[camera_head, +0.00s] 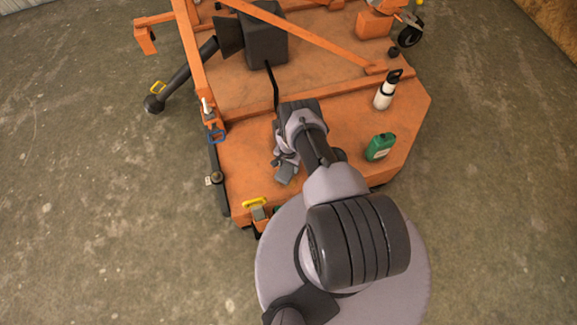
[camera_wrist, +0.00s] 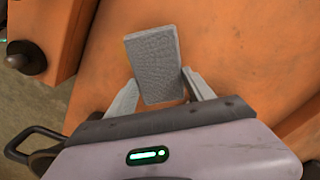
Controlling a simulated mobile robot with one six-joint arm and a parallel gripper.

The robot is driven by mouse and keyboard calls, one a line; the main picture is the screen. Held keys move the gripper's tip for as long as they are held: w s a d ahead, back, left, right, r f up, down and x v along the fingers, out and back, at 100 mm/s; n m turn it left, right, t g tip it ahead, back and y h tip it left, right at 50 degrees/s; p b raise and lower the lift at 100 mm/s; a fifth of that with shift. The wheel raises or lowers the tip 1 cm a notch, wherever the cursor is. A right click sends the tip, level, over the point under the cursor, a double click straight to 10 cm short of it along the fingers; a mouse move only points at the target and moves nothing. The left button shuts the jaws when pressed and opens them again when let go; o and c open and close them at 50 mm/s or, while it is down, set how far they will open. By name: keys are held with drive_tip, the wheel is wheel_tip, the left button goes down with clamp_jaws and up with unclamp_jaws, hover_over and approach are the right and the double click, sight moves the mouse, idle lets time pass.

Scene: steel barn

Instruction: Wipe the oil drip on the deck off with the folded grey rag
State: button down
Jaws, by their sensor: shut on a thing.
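The folded grey rag (camera_wrist: 152,60) is a small textured rectangle between the two fingers of my gripper (camera_wrist: 160,84) in the wrist view. My gripper is shut on it, and its far part sticks out beyond the fingertips over the orange deck (camera_wrist: 240,45). In the head view my gripper (camera_head: 285,168) is low over the left front part of the deck (camera_head: 243,165), and the rag (camera_head: 286,177) shows as a small grey patch there. I cannot tell whether the rag touches the deck. I see no oil drip in either view; the arm and rag hide part of the deck.
A yellow handle (camera_head: 255,203) is at the front left edge. Orange frame bars and a dark box (camera_head: 266,38) stand behind. Concrete floor surrounds the deck.

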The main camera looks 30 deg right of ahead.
drive_tip(key=shift+r+p, duration=1.35)
drive_tip(key=shift+r, duration=0.8)
drive_tip(key=shift+r, duration=0.1)
wheel_tip(320, 180, up, 3)
drive_tip(key=p, duration=0.2)
drive_tip(key=shift+p, duration=0.35)
